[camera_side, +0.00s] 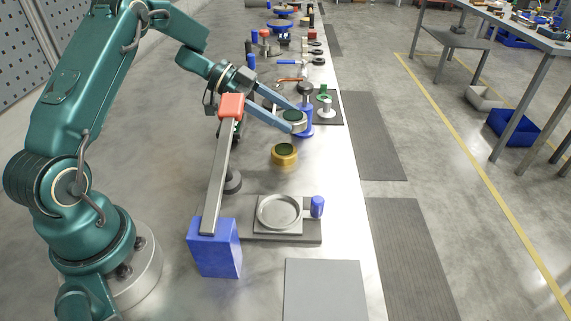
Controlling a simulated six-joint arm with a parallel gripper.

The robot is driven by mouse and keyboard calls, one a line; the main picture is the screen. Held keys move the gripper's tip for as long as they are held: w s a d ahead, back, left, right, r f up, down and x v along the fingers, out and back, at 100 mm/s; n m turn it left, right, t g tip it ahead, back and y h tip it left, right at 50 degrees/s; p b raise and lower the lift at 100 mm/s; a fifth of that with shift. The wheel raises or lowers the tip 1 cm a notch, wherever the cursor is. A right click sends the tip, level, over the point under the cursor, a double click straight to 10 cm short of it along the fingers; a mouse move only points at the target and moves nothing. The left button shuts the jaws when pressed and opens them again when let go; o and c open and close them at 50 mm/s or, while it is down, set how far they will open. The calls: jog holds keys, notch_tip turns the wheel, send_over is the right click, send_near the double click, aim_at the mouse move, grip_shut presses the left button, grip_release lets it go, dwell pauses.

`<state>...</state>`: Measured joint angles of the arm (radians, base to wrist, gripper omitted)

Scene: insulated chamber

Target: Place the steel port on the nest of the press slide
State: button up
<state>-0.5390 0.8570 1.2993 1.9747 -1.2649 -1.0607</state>
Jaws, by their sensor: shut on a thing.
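My gripper (296,117) reaches in from the upper left with two long blue-grey fingers. It is shut on the steel port (297,127), a short silver cylinder with a dark green top. Whether the port touches the blue item behind it, I cannot tell. The press slide (300,238) is a dark plate lying nearer the camera. Its nest (262,228) is a square block with a round, shallow silver recess, which looks empty. A blue knob (317,207) stands at the slide's right end. My gripper is well beyond the nest.
A brass port (284,159) with a green top stands between my gripper and the nest. Several small items crowd the bench's far end. A grey plate (325,290) lies in front.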

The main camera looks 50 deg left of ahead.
send_over(317, 166)
notch_tip(317, 166, down, 5)
jog(key=shift+f, duration=1.8)
jog(key=shift+f, duration=0.2)
jog(key=o, duration=1.5)
jog(key=shift+v, duration=2.6)
